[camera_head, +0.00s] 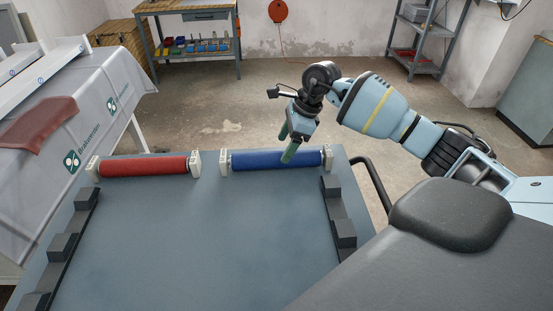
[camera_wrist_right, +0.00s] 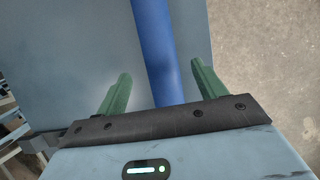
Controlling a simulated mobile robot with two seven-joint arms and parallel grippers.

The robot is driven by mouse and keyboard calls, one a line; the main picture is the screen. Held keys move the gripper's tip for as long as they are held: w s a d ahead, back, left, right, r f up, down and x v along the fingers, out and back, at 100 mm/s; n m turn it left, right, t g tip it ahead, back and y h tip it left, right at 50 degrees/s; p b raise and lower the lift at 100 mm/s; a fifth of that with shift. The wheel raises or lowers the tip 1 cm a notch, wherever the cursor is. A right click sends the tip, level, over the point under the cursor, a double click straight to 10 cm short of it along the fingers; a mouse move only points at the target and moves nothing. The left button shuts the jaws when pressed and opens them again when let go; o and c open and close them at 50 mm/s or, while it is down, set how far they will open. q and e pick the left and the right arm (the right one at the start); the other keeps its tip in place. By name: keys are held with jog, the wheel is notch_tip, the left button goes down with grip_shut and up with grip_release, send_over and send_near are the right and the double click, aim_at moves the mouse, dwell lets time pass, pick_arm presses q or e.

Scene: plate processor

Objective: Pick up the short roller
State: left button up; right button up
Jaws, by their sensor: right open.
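A blue roller (camera_head: 265,159) lies across the far right end of the grey table, between white end blocks. A red roller (camera_head: 145,167) lies in line with it on the left, also between white end blocks. They look close in length, so I cannot tell which is the short one. My right gripper (camera_head: 287,143) is open at the blue roller, with its green fingers pointing down. In the right wrist view, the blue roller (camera_wrist_right: 156,45) runs between the open fingers, with a gap on each side. My left gripper is not in view.
The grey table top (camera_head: 205,240) is bare in the middle, with dark notched rails (camera_head: 340,215) along both sides. A cloth-covered machine (camera_head: 80,110) with a red cloth (camera_head: 38,123) stands at the left. A workbench (camera_head: 190,12) is at the back.

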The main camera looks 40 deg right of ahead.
aim_at(279, 153)
jog(key=shift+p+x, duration=0.35)
jog(key=shift+x, duration=2.35)
jog(key=c, duration=1.4)
jog(key=shift+w+r, duration=0.1)
jog(key=shift+c, duration=0.3)
jog(key=shift+r, duration=0.15)
jog(key=shift+r, duration=0.3)
notch_tip(279, 153, up, 3)
jog(key=shift+d+f, duration=0.1)
jog(key=shift+f, duration=0.15)
jog(key=s+a, duration=0.3)
jog(key=a, duration=0.1)
jog(key=s+a+r, duration=0.1)
jog(key=s+a, duration=0.3)
jog(key=s+a+b, duration=0.1)
jog(key=s+a, duration=0.2)
jog(key=a, duration=0.1)
jog(key=shift+s+a+r, duration=0.15)
jog(key=shift+s+r, duration=0.05)
jog(key=shift+r, duration=0.05)
